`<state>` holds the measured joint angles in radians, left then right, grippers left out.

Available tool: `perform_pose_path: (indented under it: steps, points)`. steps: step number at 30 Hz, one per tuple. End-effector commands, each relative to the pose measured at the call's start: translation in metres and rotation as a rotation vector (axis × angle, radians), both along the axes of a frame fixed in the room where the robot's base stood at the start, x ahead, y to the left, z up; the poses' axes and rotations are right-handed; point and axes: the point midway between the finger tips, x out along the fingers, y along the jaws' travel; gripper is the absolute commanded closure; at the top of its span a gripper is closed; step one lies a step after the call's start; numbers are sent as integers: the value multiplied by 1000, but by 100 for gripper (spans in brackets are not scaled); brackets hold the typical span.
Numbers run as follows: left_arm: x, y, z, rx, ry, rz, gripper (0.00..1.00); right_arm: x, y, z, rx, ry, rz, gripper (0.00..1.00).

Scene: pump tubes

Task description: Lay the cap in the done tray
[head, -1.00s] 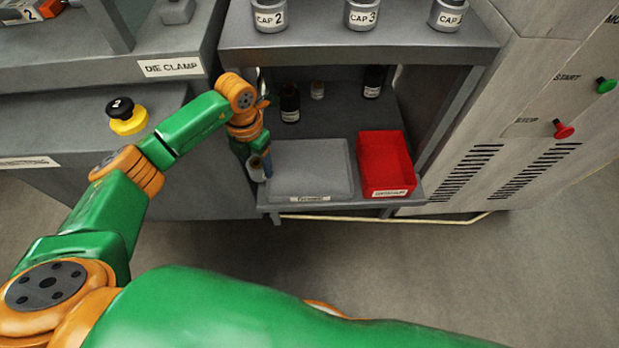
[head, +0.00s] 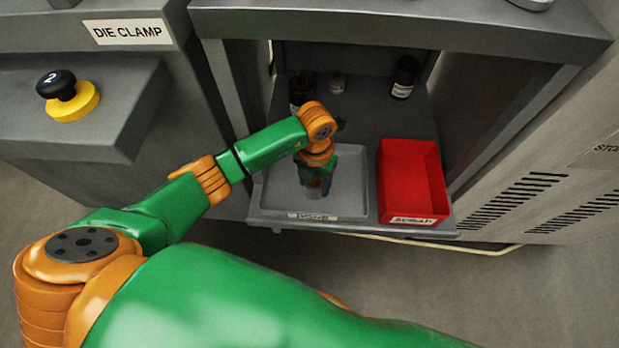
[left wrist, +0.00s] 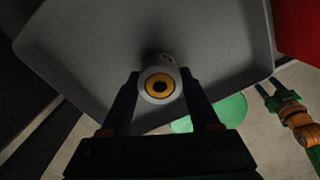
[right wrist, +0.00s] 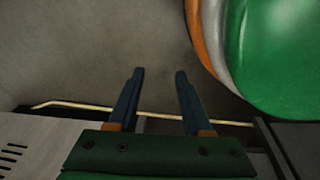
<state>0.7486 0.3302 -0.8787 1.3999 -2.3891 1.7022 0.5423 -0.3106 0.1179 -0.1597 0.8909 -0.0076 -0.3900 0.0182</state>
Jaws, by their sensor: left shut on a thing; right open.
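My left gripper (head: 317,186) is over the grey done tray (head: 345,205) on the low shelf. It is shut on the cap (left wrist: 160,86), a pale grey round piece with a yellow ring and dark centre in the left wrist view. The cap sits between the fingertips above the tray floor; I cannot tell whether it touches the floor. The tray also shows in the left wrist view (left wrist: 90,50), empty apart from the cap. My right gripper (right wrist: 158,88) is open and empty over bare floor in the right wrist view.
A red bin (head: 412,170) stands right of the tray. A die clamp bench (head: 75,120) with a yellow and black knob is at left.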

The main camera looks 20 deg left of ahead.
Motion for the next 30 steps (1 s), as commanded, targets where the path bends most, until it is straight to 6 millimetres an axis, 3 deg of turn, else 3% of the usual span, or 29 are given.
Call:
perform_pose_path:
  steps: [11, 12, 15, 23, 26, 30]
  points:
    - [0, -1, -4, 0, -1, -1, 100, 1, 3, -2, 4, 4, 1, 50]
    - [0, -1, -4, 0, -1, -1, 30, 2, 4, 0, 4, 3, 1, 50]
    - [0, -1, -3, 0, 0, -1, 8, 1, 4, 0, 4, 5, 1, 50]
    - [0, -1, -2, 0, 0, -1, 8, 1, 4, 1, 4, 5, 0, 50]
    - [0, -1, 11, -1, -3, -2, 8, -3, 0, 4, 0, 4, 1, 50]
    - [1, 0, 46, 0, -4, -3, 8, -14, -9, 9, -11, 7, 1, 50]
